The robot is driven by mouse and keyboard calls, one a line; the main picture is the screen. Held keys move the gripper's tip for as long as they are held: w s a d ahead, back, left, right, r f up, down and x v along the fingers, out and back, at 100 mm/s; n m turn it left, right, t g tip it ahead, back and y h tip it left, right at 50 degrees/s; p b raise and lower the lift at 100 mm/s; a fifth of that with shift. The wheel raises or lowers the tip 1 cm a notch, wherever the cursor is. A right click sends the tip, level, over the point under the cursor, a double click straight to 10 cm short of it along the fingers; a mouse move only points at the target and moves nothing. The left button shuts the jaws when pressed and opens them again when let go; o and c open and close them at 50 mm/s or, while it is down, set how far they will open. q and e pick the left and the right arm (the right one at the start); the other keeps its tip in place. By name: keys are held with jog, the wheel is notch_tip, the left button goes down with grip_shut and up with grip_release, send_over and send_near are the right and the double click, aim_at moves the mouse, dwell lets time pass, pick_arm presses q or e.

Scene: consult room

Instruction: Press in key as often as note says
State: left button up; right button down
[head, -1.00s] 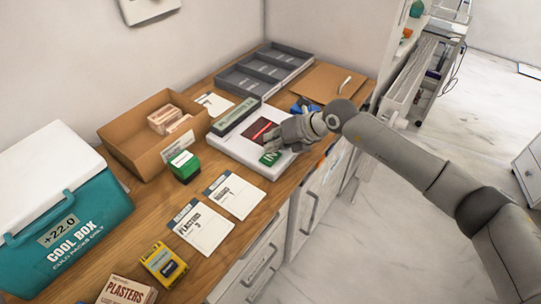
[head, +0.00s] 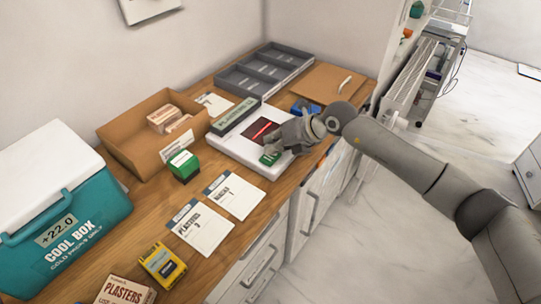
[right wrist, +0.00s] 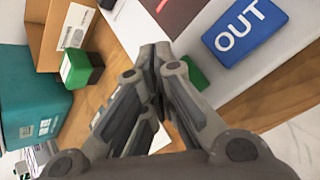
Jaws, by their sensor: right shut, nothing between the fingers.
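A white counting device (head: 228,150) lies on the wooden counter, with a dark display bearing a red mark (head: 262,130). Its green IN key (head: 269,159) is partly covered by my right gripper (head: 274,149), which is shut and empty with fingertips at the key. In the right wrist view the green key (right wrist: 197,74) shows beside the fingers; contact is unclear. The blue OUT key (right wrist: 243,32) lies to the right there. Two note cards lie in front of the device: a plasters card (head: 200,229) and another card (head: 235,196); their numbers are too small to read surely. My left gripper is out of view.
An open cardboard box (head: 135,150) with small cartons, a green block (head: 184,166), a teal cool box (head: 75,215), a yellow device (head: 162,263) and a plasters box (head: 125,291) stand to the left. A grey divided tray (head: 264,70) lies behind.

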jog(key=shift+f+b, duration=0.3)
jog(key=shift+f, duration=0.25)
dwell(0.4)
jog(key=shift+r, duration=0.1)
jog(key=shift+r+p, duration=0.6)
jog(key=shift+r, duration=0.25)
jog(key=shift+r+p, duration=1.6)
jog(key=shift+r, duration=0.9)
